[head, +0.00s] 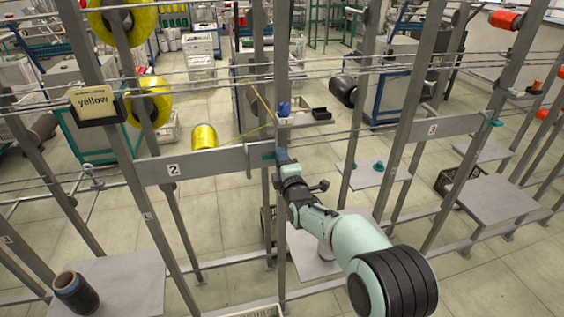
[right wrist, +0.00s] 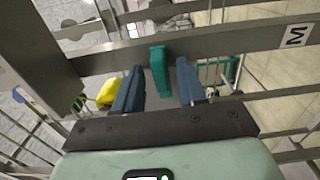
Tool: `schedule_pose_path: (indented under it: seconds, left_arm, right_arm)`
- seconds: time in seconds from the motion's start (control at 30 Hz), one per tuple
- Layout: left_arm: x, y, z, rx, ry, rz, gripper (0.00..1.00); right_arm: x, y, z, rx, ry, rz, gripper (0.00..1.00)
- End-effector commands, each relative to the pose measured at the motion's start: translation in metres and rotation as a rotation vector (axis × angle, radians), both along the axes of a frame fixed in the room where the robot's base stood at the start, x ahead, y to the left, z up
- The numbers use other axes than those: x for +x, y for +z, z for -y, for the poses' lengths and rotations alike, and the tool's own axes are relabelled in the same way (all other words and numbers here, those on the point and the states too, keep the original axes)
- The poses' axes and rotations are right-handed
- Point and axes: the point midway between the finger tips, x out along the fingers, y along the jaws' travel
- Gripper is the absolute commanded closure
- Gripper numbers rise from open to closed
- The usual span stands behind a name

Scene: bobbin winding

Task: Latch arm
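A grey bar labelled 2 (head: 205,165) runs across the frame, with a small teal tab (head: 268,155) near its right end. In the right wrist view the teal tab (right wrist: 158,70) stands upright against a grey bar. My right gripper (head: 281,156) is at this tab. In the right wrist view the two blue fingers of my right gripper (right wrist: 159,88) are apart, one on each side of the tab, with a visible gap on both sides. My left gripper is not in view.
Grey posts and thin rods surround my right arm. A yellow bobbin (head: 204,137) sits behind the bar, and a yellow sign (head: 93,101) hangs left. A bar labelled 3 (head: 432,129) has a similar teal tab (head: 495,122). A dark bobbin (head: 76,292) stands on a shelf front left.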

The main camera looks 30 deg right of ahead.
Motion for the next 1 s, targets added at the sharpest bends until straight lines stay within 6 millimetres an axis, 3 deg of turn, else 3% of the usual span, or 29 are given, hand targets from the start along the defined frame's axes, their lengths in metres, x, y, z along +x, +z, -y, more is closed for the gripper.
schedule_pose_path:
  seconds: [0.27,0.7,1.0]
  left_arm:
    - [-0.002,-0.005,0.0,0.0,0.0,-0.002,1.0]
    - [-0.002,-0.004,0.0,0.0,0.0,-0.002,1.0]
    - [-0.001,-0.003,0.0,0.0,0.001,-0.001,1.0]
  right_arm:
    - [-0.022,0.0,-0.006,0.006,0.001,0.001,0.6]
    - [-0.109,0.0,-0.026,0.005,0.001,0.001,0.6]
    - [-0.13,0.0,-0.031,0.0,0.0,0.0,0.6]
